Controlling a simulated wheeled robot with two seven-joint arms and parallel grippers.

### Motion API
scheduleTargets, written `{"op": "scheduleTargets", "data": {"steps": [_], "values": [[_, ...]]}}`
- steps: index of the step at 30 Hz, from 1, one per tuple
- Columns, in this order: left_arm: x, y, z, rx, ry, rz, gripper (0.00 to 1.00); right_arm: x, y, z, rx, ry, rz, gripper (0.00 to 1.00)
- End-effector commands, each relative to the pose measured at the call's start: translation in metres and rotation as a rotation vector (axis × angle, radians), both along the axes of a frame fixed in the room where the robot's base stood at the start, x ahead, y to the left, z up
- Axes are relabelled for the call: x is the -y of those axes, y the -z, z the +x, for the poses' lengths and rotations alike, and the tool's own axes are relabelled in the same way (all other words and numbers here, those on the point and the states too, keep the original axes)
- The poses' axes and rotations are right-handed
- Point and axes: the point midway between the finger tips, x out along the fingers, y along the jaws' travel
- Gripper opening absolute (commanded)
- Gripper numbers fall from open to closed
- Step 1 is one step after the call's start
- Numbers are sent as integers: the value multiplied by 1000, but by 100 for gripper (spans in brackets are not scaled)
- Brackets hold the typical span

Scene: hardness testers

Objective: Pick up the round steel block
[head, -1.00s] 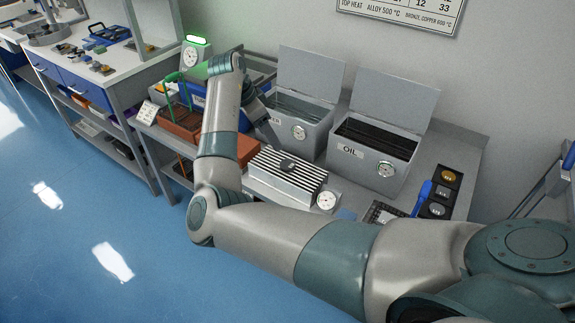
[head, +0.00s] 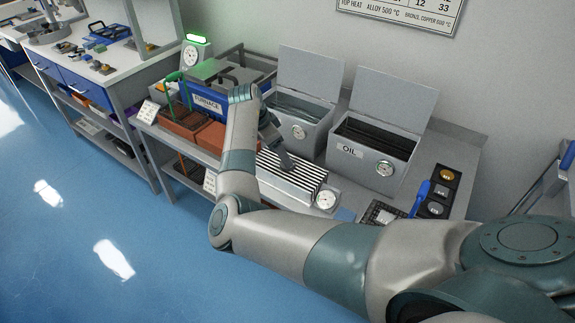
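My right arm comes in from the right, and its gripper (head: 287,166) points down over the ribbed metal plate (head: 308,181) on the bench. A small dark piece that lay on this plate is now hidden behind the gripper, so I cannot tell whether it is round or whether the fingers touch it. The finger gap is too small and dark to read. A black holder at the right holds small pieces, including a greyish one (head: 441,190) in its middle slot; I cannot tell if it is a steel block. My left gripper is out of view.
A dial gauge (head: 326,200) stands at the plate's right end. Behind are the open oil tank (head: 347,153) and another open tank (head: 290,132). The blue furnace (head: 207,101) and red-brown bricks (head: 186,127) lie left. A blue-handled tool (head: 421,196) is at right.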

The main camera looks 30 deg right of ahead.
Motion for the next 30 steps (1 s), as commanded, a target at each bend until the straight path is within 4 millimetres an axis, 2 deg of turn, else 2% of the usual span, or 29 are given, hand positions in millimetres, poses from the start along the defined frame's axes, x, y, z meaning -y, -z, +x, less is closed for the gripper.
{"op": "scheduleTargets", "data": {"steps": [5,9,15,30], "values": [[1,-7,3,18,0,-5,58,5,10,0,-2,-1,1,62],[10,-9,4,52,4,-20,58,13,25,1,-3,0,1,62],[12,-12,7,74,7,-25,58,20,45,1,-3,-1,0,62],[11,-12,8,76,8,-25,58,21,47,1,0,-1,0,62]]}}
